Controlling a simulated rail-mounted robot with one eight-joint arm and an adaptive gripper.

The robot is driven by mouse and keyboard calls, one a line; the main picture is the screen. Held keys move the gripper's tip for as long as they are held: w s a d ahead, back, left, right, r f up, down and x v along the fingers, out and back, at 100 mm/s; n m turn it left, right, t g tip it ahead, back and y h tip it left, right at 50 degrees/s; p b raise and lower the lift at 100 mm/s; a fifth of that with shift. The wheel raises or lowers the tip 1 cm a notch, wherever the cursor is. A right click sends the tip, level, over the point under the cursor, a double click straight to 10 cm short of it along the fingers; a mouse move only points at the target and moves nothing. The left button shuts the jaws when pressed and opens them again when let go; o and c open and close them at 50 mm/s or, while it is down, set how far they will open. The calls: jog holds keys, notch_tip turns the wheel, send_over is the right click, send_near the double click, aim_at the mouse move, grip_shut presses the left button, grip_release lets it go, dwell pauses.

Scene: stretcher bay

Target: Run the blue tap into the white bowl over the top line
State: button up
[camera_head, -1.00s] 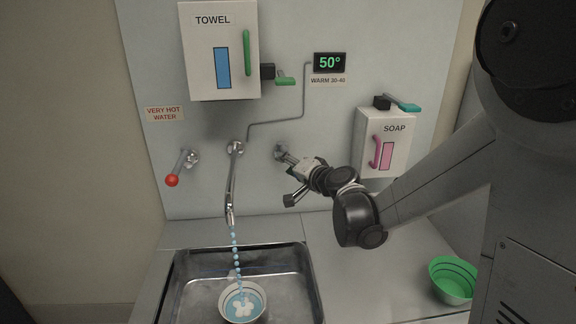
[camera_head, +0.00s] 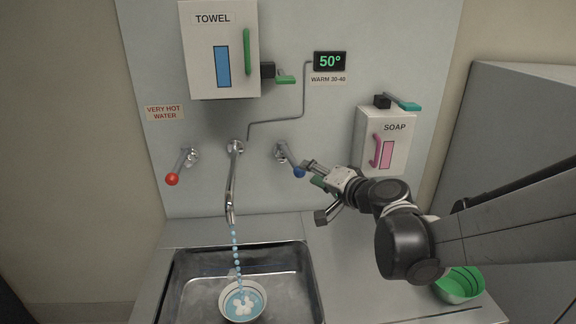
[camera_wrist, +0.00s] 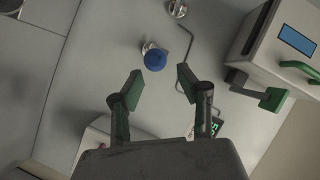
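The blue tap's round knob (camera_head: 299,172) sits at the end of its lever on the wall, the lever slanting down and right. My gripper (camera_head: 312,172) is just to its right. In the wrist view the blue knob (camera_wrist: 155,60) shows beyond the spread fingertips of my gripper (camera_wrist: 160,84), which is open and empty. The spout (camera_head: 231,190) pours a beaded blue stream into the white bowl (camera_head: 264,291) in the sink. Bluish water with white splashes is in the bowl. A dark line shows inside near its rim; the exact level against the lines is hard to tell.
The red tap (camera_head: 172,179) is at the left under a "VERY HOT WATER" sign. The display (camera_head: 330,62) reads 50°, labelled warm 30-40. A towel box (camera_head: 196,50) and soap box (camera_head: 398,150) hang on the wall. A green bowl (camera_head: 462,284) stands on the right counter.

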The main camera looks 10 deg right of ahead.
jog(key=shift+s, duration=0.1)
jog(key=shift+c, duration=0.2)
jog(key=shift+d, duration=0.15)
jog(key=shift+c, duration=1.4)
jog(key=w+d+y+b, duration=0.1)
jog(key=d, duration=0.1)
jog(key=w+d+g+y+b, duration=0.1)
jog(key=w+d+y+b, duration=0.1)
jog(key=d, duration=0.1)
jog(key=shift+w+d+f+g+y, duration=0.1)
jog(key=shift+d+f+g+y, duration=0.2)
jog(key=shift+d+f+g, duration=0.1)
grip_shut()
jog(key=n+g+y+b, duration=0.1)
jog(key=g+y+b, duration=0.1)
jog(key=y, duration=0.1)
send_near(290, 157)
jog(key=shift+w+a+f+p, duration=0.45)
jog(key=shift+w+a+p, duration=0.1)
jog(key=shift+a, duration=0.2)
jog(key=shift+w+a+f+p, duration=0.45)
jog(key=shift+w+a, duration=0.1)
jog(key=shift+a, duration=0.2)
